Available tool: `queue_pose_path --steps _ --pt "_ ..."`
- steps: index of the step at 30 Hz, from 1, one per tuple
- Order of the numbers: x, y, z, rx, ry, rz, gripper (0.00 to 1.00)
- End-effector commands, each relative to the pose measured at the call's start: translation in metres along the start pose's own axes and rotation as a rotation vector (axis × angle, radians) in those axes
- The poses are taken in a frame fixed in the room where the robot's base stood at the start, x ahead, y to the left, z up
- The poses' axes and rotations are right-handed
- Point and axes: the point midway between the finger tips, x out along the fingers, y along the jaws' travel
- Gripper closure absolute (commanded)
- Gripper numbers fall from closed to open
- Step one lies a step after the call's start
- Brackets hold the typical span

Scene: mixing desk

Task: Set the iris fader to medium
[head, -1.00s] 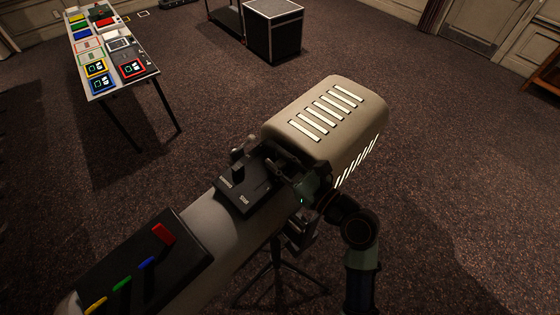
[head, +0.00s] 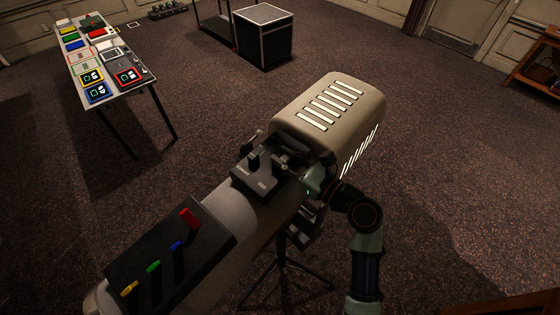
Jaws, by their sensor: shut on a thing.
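A large beige followspot (head: 240,215) lies diagonally across the head view. Its small black control panel (head: 258,186) sits on top, just in front of the slotted lamp housing. A dark upright fader knob (head: 253,160) stands on the panel's left side. The iris fader appears to be at the panel's right side, largely hidden by my gripper. My gripper (head: 287,168) reaches in from the right and is shut on it, low over the panel. The fader's exact position along its slot cannot be told. The panel's labels are too small to read now.
A black panel (head: 205,250) with red, blue, green and yellow levers sits on the lower body. The vented lamp housing (head: 365,98) rises close behind my gripper. A tripod (head: 283,262) stands below. A table (head: 134,90) with colourful items and a black case (head: 264,45) are farther off.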

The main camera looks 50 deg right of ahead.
Motion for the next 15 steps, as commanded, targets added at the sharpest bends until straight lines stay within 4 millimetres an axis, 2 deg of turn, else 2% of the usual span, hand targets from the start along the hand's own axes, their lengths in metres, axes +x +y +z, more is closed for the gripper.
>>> queue_pose_path --steps 5,6,10,15 --pt "0.0 0.0003 -0.0011 0.001 0.002 0.0 1.0" --pt "0.0 0.0003 -0.0011 0.001 0.002 0.0 0.69" --pt "0.0 0.0004 -0.0008 0.0 0.001 0.0 0.48" --pt "0.0 0.0004 -0.0005 0.0 0.001 0.0 0.48"
